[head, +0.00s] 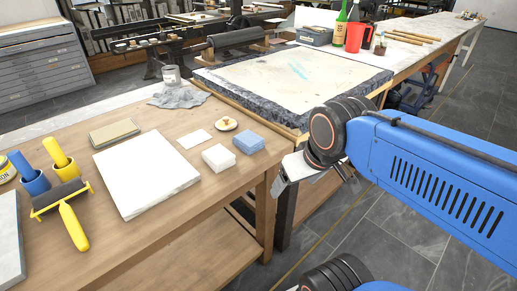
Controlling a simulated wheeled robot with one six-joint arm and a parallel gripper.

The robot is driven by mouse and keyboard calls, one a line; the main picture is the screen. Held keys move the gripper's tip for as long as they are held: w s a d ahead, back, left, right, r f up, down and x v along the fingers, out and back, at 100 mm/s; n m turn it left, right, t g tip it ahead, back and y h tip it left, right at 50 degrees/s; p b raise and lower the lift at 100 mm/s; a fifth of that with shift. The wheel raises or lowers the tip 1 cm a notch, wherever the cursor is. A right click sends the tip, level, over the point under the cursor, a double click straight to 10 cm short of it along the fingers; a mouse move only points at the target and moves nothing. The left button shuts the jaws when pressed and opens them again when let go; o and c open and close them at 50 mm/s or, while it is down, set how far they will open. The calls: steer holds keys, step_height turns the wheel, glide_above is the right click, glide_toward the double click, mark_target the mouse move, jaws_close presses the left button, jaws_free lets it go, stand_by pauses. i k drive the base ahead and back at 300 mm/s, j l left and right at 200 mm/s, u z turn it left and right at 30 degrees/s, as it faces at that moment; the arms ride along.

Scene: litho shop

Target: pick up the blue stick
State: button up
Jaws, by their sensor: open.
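A stubby blue cylinder (28,174) leans at the left end of the wooden table, the most stick-like blue thing in view. A similar yellow cylinder (57,152) is beside it. A small blue block (249,142) lies at the table's right end. I cannot tell for certain which is the blue stick. My gripper (310,181) is off the table's right edge, partly hidden by my wrist. It is open, apart from the table things, and I see nothing in it.
A yellow-handled roller (66,205) lies before the cylinders. A litho stone (294,76) lies behind. The wooden table's (185,220) front strip is clear.

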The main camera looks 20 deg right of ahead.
mark_target(20, 163)
steer(key=u, duration=1.75)
